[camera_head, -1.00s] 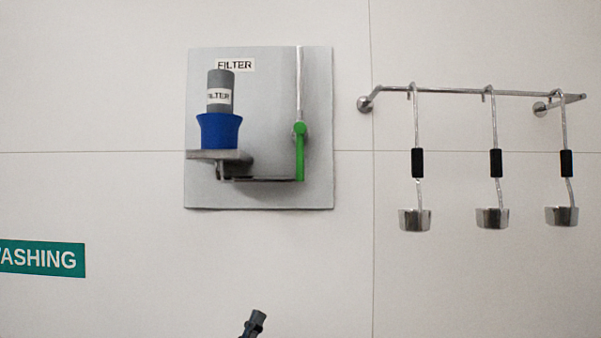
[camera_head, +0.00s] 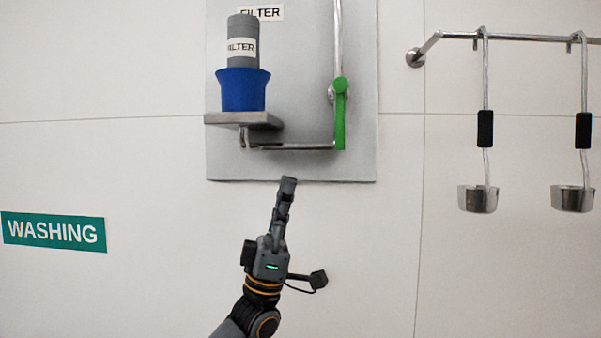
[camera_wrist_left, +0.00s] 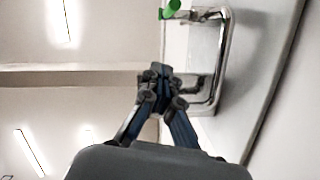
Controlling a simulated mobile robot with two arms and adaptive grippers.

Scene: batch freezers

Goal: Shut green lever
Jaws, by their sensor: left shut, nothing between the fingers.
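The green lever (camera_head: 340,114) is on a pipe on the grey wall panel, right of the filter. It hangs straight down, in line with the vertical pipe. My left gripper (camera_head: 288,184) is shut and empty, pointing up, at the panel's lower edge, below and left of the lever and apart from it. In the left wrist view the shut gripper (camera_wrist_left: 160,70) shows in the middle, and the green lever (camera_wrist_left: 170,9) is cut by the top edge. My right gripper is not in view.
A blue cup (camera_head: 242,90) with a grey filter cylinder (camera_head: 243,41) stands on a metal shelf (camera_head: 236,119) left of the lever. Ladles (camera_head: 484,130) hang from a rail (camera_head: 510,37) on the right. A washing sign (camera_head: 54,232) is at the left.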

